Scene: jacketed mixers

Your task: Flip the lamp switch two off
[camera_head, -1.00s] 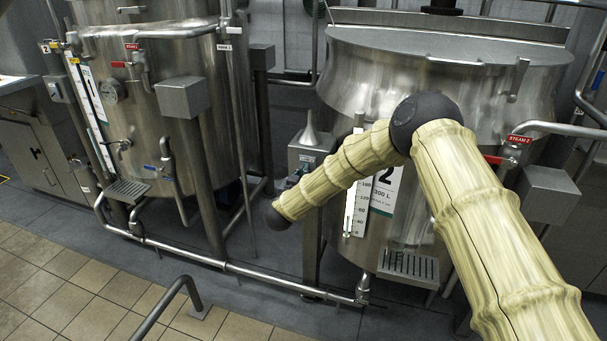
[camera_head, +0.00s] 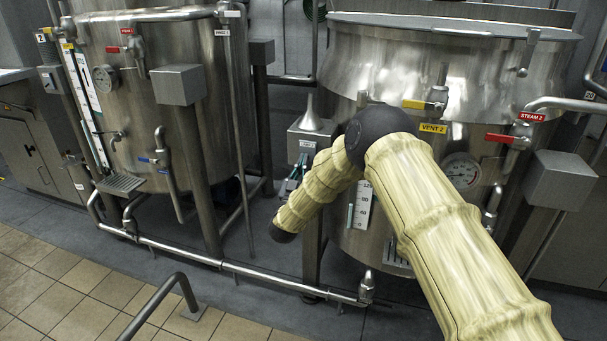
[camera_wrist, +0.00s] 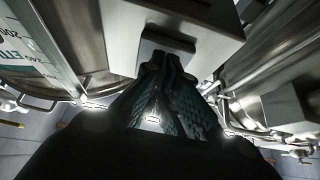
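A grey box (camera_head: 312,138) with a funnel-shaped metal top and a small white label stands between the two mixers in the head view. No label that I can read names lamp switch two. My gripper (camera_head: 293,180) is at the low front of this box, partly hidden behind my arm. In the wrist view, my gripper's dark teal fingers (camera_wrist: 166,72) come together at the tips, with nothing seen held. The tips are close under a grey box (camera_wrist: 196,18) with a dark square part (camera_wrist: 166,50) on its underside. I cannot tell whether they touch it.
Mixer two (camera_head: 440,75) stands right, with a yellow vent handle (camera_head: 418,104), a red steam handle (camera_head: 500,138), a gauge (camera_head: 461,171) and a grey box (camera_head: 560,181). Another mixer (camera_head: 205,130) stands left. A low pipe (camera_head: 250,277) runs between them. A handrail (camera_head: 160,304) stands on open tiled floor.

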